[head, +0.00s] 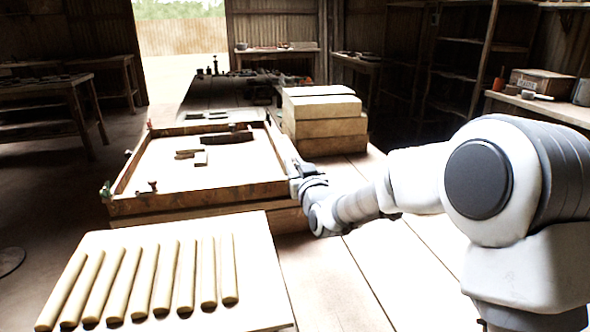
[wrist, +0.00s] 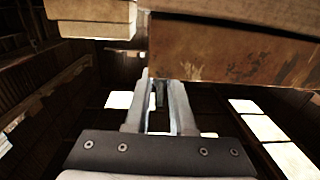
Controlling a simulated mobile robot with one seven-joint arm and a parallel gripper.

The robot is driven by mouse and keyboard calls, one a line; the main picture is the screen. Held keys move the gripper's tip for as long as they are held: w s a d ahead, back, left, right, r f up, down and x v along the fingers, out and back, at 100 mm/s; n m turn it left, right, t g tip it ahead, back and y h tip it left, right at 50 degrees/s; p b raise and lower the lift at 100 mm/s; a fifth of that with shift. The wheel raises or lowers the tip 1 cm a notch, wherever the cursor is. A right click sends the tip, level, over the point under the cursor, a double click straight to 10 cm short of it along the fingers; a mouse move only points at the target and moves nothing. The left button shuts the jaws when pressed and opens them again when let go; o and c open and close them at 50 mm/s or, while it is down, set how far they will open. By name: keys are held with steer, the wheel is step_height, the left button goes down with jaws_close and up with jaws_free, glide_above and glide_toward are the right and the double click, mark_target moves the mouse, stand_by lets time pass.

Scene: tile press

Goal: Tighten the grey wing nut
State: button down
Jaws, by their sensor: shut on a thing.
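The press (head: 205,202) is a shallow wooden frame with small wing nuts around its rim. My gripper (head: 296,182) is at the right side of this frame, near its front right corner. In the wrist view my gripper (wrist: 161,88) has its two fingers on either side of a small dark grey piece (wrist: 160,94), just below the rusty frame side. This piece appears to be the grey wing nut; its wings and thread are too dark to make out. In the head view the nut is hidden by my gripper.
A green wing nut (head: 105,191) sits at the frame's left corner, and another small nut (head: 152,187) on its front edge. A pale board (head: 262,262) with several clay rolls lies in front. Stacked wooden blocks (head: 325,125) stand close behind my gripper.

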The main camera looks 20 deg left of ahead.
steer(key=shift+m+h, duration=0.3)
steer(key=shift+h, duration=0.1)
steer(key=c, duration=0.8)
jaws_free()
steer(key=shift+o, duration=0.2)
steer(key=shift+s, duration=0.1)
steer(key=p+v, duration=0.2)
steer(key=v, duration=1.5)
steer(key=shift+s+f+p, duration=0.15)
steer(key=shift+f+p, duration=0.1)
steer(key=shift+p, duration=0.15)
